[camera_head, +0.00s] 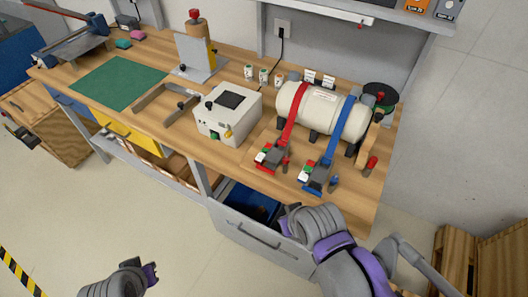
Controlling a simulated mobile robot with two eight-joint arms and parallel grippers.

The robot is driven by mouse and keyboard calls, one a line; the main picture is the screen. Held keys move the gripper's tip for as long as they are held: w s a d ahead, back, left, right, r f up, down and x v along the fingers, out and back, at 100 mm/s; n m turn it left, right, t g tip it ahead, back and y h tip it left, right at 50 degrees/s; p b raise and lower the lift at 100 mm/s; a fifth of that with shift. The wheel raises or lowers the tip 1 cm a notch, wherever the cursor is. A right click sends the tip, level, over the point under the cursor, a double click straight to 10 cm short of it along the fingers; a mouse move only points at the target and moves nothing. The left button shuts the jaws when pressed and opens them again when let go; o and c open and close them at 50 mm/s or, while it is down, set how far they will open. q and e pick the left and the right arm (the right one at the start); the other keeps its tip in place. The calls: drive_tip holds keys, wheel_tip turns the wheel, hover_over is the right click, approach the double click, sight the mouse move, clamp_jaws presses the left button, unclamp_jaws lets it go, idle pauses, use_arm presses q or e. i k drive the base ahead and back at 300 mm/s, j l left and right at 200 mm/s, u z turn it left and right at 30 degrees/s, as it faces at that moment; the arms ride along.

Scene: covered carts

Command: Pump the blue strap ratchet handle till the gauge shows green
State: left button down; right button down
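The blue strap (350,118) runs over a white cylindrical tank (322,108) on the workbench. It leads down to the blue strap's ratchet (318,178) near the bench's front edge. A small indicator with white and green on it (306,171) sits at this ratchet; its reading is too small to tell. My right gripper (287,220) is in front of the bench, over the drawer and apart from the ratchet; its fingers are mostly hidden by my arm. My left gripper (150,272) is low at bottom left, over the floor, away from the bench. Its finger opening is unclear.
A red strap (292,116) with its own ratchet (271,156) lies just left. A white box (227,114) stands further left, with a green mat (118,82) beyond. An open drawer (262,243) juts out below the bench. Wooden crates (480,258) stand at bottom right.

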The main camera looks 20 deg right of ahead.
sight(319, 174)
drive_tip(key=z, duration=1.4)
drive_tip(key=k+j+z, duration=0.25)
drive_tip(key=i+j, duration=0.05)
